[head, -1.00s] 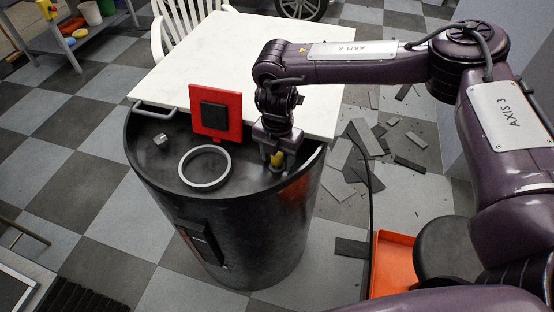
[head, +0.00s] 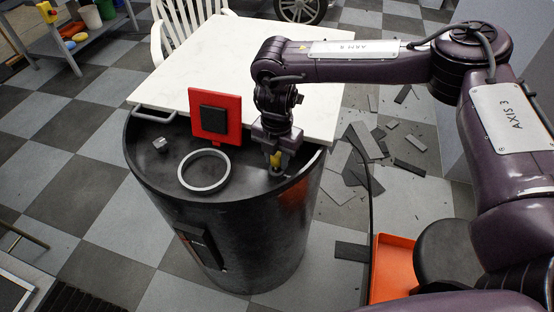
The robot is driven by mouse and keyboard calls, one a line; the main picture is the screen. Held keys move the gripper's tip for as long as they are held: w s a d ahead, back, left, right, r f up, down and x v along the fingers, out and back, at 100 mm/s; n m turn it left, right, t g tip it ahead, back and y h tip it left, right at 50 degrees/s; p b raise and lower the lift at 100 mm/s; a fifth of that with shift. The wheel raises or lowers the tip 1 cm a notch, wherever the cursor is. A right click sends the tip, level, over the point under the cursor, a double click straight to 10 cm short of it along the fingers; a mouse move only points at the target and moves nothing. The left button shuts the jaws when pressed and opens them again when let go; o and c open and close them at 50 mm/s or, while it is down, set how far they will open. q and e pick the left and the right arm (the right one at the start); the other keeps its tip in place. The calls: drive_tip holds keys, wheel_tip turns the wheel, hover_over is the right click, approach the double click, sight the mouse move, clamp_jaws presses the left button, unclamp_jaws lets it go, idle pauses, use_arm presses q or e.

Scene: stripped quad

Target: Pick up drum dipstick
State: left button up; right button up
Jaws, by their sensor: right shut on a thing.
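The drum dipstick (head: 275,159) shows as a small yellow handle at the right side of the dark drum's top. My right gripper (head: 277,158) points down over it and is shut on it. The dipstick's lower part is hidden, and I cannot tell how far it stands in the drum. The black drum (head: 255,235) stands upright in front of the white table. My left gripper is not in view.
On the drum top lie a grey ring (head: 204,171) and a small metal nut-like piece (head: 160,143). A red panel with a black square (head: 214,115) stands at the drum's back edge. The white table (head: 235,60) is clear. Broken dark tiles (head: 362,150) lie on the floor at right.

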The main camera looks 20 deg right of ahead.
wheel_tip(320, 180, up, 8)
drive_tip(key=shift+r, duration=0.1)
wheel_tip(320, 180, up, 19)
drive_tip(key=p, duration=1.1)
drive_tip(key=shift+f, duration=0.2)
drive_tip(key=d+r+m, duration=0.2)
drive_tip(key=m, duration=1.1)
drive_tip(key=d+r+m, duration=0.1)
drive_tip(key=r+m, duration=0.2)
drive_tip(key=m, duration=1.1)
drive_tip(key=shift+w+d+r, duration=0.15)
drive_tip(key=shift+w+d, duration=0.2)
drive_tip(key=shift+d, duration=0.05)
